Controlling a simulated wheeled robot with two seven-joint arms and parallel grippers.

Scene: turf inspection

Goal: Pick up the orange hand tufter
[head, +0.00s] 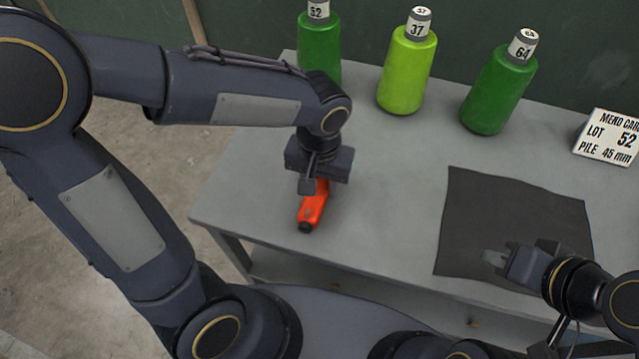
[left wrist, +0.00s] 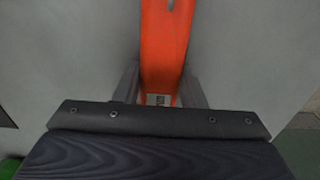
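The orange hand tufter (head: 312,207) lies on the grey table near its left front edge, with a dark end towards the front. My left gripper (head: 312,187) points down over its far part and hides that part. In the left wrist view, the orange body (left wrist: 165,45) runs between the two grey fingers (left wrist: 162,88), one close on each side. I cannot tell whether the fingers press on it. My right gripper (head: 492,259) is low over the dark mat at the right, away from the tufter. Its finger gap is unclear.
A dark square mat (head: 490,205) lies on the right of the table (head: 390,190). A lot card (head: 610,138) is at right.

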